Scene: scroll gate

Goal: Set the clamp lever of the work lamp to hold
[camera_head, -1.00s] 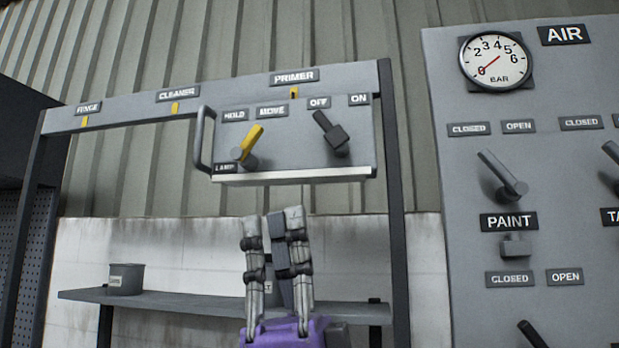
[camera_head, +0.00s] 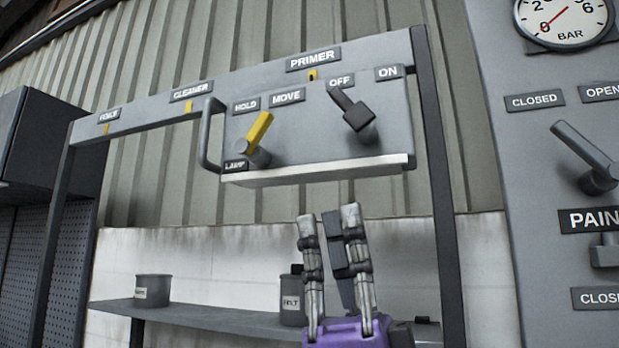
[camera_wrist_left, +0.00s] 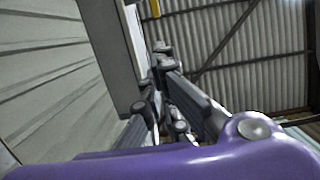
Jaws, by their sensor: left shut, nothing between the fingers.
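The work lamp's grey panel (camera_head: 305,130) hangs from a dark frame in the head view. Its yellow clamp lever (camera_head: 259,132) pivots low on the left of the panel. The lever tilts up and to the right, its tip below the MOVE label (camera_head: 287,97) and right of the HOLD label (camera_head: 246,106). My left gripper (camera_head: 334,222) points up below the panel, apart from it and to the right of the yellow lever. Its fingers are shut and hold nothing. In the left wrist view my fingers (camera_wrist_left: 165,85) show beside a grey panel edge. My right gripper is not in view.
A black switch lever (camera_head: 356,113) tilts toward OFF on the panel's right. A grey handle (camera_head: 207,135) sticks out at the panel's left. A shelf (camera_head: 210,316) with two cans is below.

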